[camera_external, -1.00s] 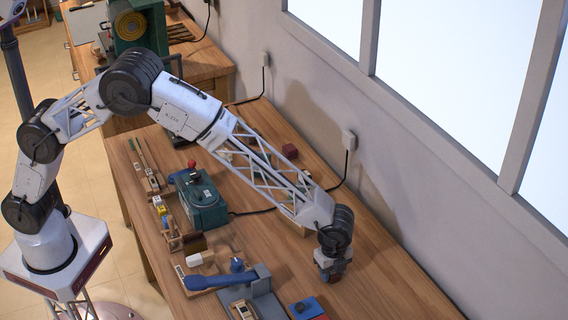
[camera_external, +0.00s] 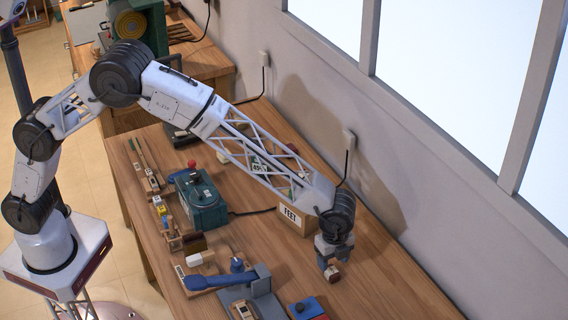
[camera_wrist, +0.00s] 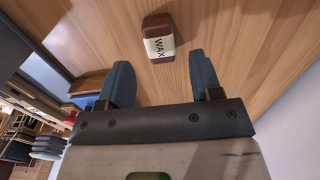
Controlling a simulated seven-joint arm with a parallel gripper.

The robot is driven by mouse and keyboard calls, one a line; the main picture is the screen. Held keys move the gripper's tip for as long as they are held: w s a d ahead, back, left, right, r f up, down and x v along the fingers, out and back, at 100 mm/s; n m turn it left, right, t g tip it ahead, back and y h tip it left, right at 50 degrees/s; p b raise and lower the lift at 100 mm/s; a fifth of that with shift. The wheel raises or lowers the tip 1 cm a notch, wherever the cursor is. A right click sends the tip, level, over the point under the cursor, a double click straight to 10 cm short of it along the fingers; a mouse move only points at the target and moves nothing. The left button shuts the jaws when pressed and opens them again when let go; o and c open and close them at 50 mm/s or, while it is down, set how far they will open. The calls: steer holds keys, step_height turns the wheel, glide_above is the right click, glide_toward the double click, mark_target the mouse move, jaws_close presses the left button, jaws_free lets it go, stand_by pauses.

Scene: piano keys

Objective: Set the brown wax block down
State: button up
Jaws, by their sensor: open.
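The brown wax block (camera_wrist: 158,38) has a white label reading WAX. In the wrist view it appears to lie on the wooden bench top, beyond my fingertips and roughly in line with the gap between them. It also shows in the external view (camera_external: 333,273), just below my gripper (camera_external: 329,262). My gripper is open and empty, its two blue-grey fingers (camera_wrist: 160,74) spread apart in the wrist view, with visible space between them and the block.
A box labelled FEET (camera_external: 293,217) stands behind my wrist. A blue-handled lever tool (camera_external: 222,281) and a small blue item (camera_external: 306,308) are nearer the front edge. A green machine (camera_external: 202,203) stands further left. Bare bench (camera_external: 395,285) lies to the right.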

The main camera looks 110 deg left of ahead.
mark_target(328, 268)
step_height(328, 268, up, 7)
stand_by(0.4)
steer(key=shift+r, duration=0.1)
stand_by(0.6)
steer(key=s+d+r+n, duration=0.1)
steer(key=s+d+r, duration=0.2)
steer(key=s+r, duration=0.55)
steer(key=s+d+r+n+t, duration=0.1)
steer(key=s+d+r+n, duration=0.15)
steer(key=s+r, duration=0.6)
steer(key=s+d+r+n, duration=0.1)
steer(key=s+d+r, duration=0.3)
steer(key=s, duration=0.9)
steer(key=s+d+f+n, duration=0.1)
steer(key=s+d+n, duration=0.1)
steer(key=s, duration=1.5)
steer(key=s+d+f+n+t, duration=0.1)
steer(key=s+d+n, duration=0.1)
steer(key=s, duration=1.6)
steer(key=shift+d+t, duration=0.3)
steer(key=shift+d, duration=0.05)
steer(key=shift+f, duration=0.1)
